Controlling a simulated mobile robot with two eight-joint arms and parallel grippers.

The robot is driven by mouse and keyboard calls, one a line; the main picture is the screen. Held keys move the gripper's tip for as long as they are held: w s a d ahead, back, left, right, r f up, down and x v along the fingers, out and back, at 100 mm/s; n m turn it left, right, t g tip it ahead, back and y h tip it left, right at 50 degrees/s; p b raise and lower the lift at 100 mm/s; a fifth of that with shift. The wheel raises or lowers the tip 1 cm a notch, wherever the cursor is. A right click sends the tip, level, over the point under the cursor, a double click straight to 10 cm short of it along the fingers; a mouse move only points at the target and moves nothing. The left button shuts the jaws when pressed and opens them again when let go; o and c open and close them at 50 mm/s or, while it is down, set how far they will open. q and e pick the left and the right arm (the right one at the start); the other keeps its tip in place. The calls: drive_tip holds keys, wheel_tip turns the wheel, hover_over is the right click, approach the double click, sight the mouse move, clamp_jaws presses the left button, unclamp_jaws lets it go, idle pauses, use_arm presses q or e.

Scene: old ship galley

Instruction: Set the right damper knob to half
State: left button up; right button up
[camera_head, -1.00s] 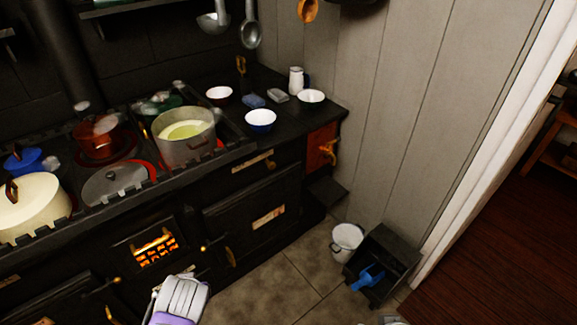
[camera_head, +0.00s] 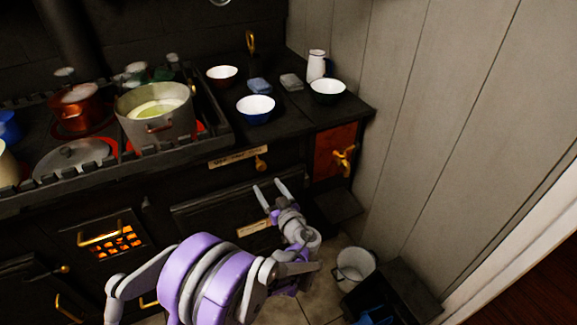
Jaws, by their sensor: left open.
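A small round brass knob (camera_head: 261,163) sits on the black stove front, at the right end of a pale label (camera_head: 233,158) whose writing is too small to read. It looks like the right damper knob; its setting cannot be made out. My left gripper (camera_head: 270,186) is open and empty, its two fingers pointing up just below the knob in the picture. No contact with the knob shows. My right gripper is out of view.
A brass tap (camera_head: 344,158) on a copper panel sticks out right of the knob. An oven door (camera_head: 195,215) lies below. A steel pot (camera_head: 157,115) and bowls, including a blue one (camera_head: 256,108), stand on top. A white bucket (camera_head: 355,264) is on the floor.

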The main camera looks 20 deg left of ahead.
sight(262, 168)
use_arm(q)
drive_tip(key=x, duration=0.3)
drive_tip(key=w+b+x, duration=0.1)
drive_tip(key=x, duration=0.3)
drive_tip(key=d+x, duration=0.1)
drive_tip(key=x, duration=0.3)
drive_tip(key=shift+w+d+f, duration=0.1)
drive_tip(key=shift+w, duration=0.1)
clamp_jaws()
idle(1.1)
